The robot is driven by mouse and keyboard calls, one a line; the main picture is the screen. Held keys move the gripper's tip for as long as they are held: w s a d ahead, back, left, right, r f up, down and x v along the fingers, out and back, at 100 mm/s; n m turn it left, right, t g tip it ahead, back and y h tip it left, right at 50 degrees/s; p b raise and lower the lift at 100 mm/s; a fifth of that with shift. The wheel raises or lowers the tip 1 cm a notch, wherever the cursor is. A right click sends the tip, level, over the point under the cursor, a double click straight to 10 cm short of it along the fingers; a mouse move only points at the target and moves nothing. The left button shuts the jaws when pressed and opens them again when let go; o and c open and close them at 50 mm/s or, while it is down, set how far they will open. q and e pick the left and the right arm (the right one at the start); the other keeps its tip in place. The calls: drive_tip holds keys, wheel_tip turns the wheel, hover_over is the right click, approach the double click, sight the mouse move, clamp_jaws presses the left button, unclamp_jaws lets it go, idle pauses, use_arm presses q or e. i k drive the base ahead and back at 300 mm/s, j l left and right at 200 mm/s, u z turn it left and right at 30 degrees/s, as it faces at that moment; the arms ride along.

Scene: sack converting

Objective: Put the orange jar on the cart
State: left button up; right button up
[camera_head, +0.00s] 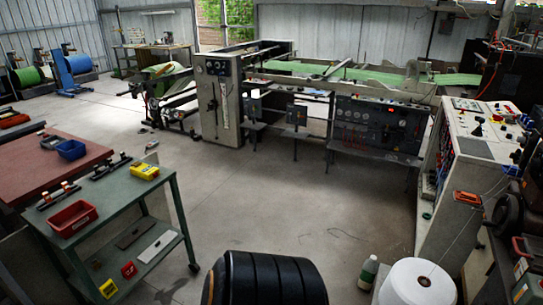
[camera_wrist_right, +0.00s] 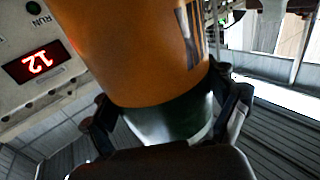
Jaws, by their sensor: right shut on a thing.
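The orange jar (camera_wrist_right: 145,45) fills the upper middle of the right wrist view, close to the camera. It has a dark label mark on its side and a dark green and whitish part at the near end. My right gripper (camera_wrist_right: 168,105) is shut on the jar, with a finger on each side of it. The cart (camera_head: 125,185) is a green metal table with a lower shelf at the left of the head view, apart from the held jar. Neither gripper shows in the head view.
On the cart's top are a red bin (camera_head: 72,219), a yellow item (camera_head: 145,171) and dark racks; its bare patches lie between them. A red-topped table (camera_head: 50,160) stands behind it. Open floor (camera_head: 270,200) lies to its right. A white roll (camera_head: 418,284) stands at bottom right.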

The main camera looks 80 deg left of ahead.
sight(113, 196)
drive_tip(key=k+j+u, duration=0.1)
drive_tip(key=k+u, duration=0.25)
drive_tip(key=k, duration=0.25)
drive_tip(key=u, duration=1.55)
drive_tip(key=j+u, duration=0.1)
drive_tip(key=u, duration=0.35)
drive_tip(key=i+j+u, duration=0.1)
drive_tip(key=u, duration=0.85)
drive_tip(key=i+j, duration=0.3)
drive_tip(key=i, duration=0.15)
drive_tip(key=i+j, duration=0.3)
drive_tip(key=i, duration=0.15)
drive_tip(key=i+j, duration=0.3)
drive_tip(key=i, duration=0.15)
drive_tip(key=i+j, duration=0.35)
drive_tip(key=i+u, duration=0.05)
